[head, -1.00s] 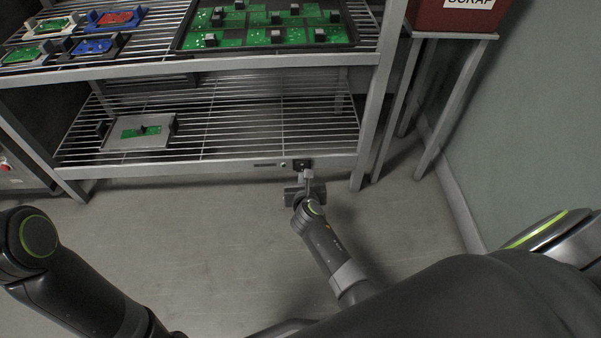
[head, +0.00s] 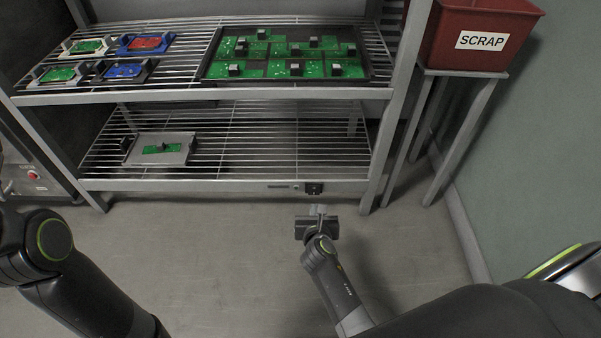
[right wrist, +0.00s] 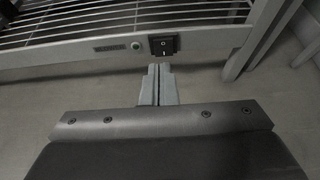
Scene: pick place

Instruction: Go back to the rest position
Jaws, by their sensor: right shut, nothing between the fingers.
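My right gripper (head: 319,210) is shut and empty, in front of the rack's lower front rail. In the right wrist view its closed fingers (right wrist: 158,68) point at the rail, just below a black rocker switch (right wrist: 164,45). The switch (head: 314,188) also shows in the head view, with a visible gap between it and the fingertips. My left arm comes in at the left edge of the head view. Its gripper is out of the picture.
The wire rack (head: 240,93) holds a black tray (head: 212,70) of green boards, several small fixtures on the upper shelf and a grey fixture (head: 172,155) below. A red SCRAP bin (head: 520,25) stands on a stand at the right. The floor (head: 220,260) before the rack is clear.

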